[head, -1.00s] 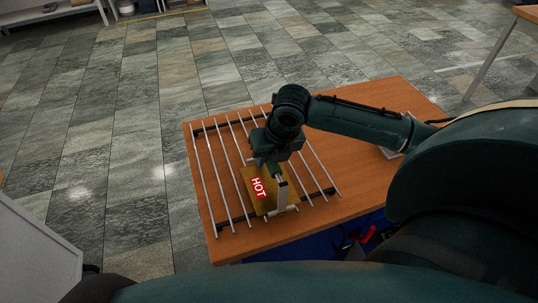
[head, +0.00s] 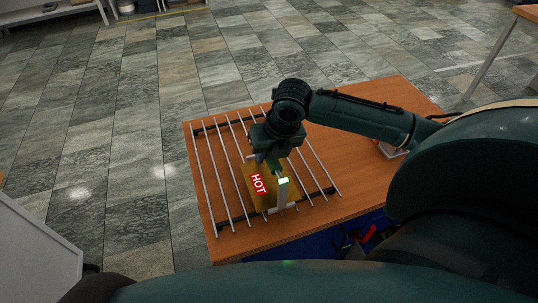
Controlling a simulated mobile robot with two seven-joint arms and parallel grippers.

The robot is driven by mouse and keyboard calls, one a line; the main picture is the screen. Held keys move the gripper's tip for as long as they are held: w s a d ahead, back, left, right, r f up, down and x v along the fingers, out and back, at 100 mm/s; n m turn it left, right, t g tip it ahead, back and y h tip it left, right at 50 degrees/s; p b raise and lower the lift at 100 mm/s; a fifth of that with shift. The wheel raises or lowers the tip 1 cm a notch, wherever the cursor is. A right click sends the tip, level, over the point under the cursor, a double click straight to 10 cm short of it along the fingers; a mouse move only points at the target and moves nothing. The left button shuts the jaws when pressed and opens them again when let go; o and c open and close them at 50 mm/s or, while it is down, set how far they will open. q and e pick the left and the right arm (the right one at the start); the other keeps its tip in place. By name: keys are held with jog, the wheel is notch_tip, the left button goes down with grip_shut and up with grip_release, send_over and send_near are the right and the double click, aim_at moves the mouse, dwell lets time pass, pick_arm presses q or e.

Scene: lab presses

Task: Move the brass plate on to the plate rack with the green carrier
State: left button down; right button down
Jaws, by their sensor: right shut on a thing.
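The brass plate (head: 252,198), with a red HOT label, is over the bars of the plate rack (head: 223,190). I cannot tell whether it rests on the bars or hangs just above them. My right gripper (head: 274,166) points down over the plate's right part, shut on what looks like the carrier (head: 283,192). The carrier shows as a pale upright piece with a bright green patch on top, standing at the plate's right side. The gripper and carrier hide part of the plate, and the fingertips are hard to make out. My left gripper is not in view.
The rack stands on a wooden table (head: 350,105), with bare wood to its right. A small pale item (head: 392,150) lies near my right forearm. Red and dark items (head: 365,238) show below the table's front edge. A white panel (head: 35,250) stands at the lower left.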

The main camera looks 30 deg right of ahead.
jog(key=shift+w+r, duration=0.1)
jog(key=shift+r, duration=1.75)
jog(key=shift+a, duration=0.1)
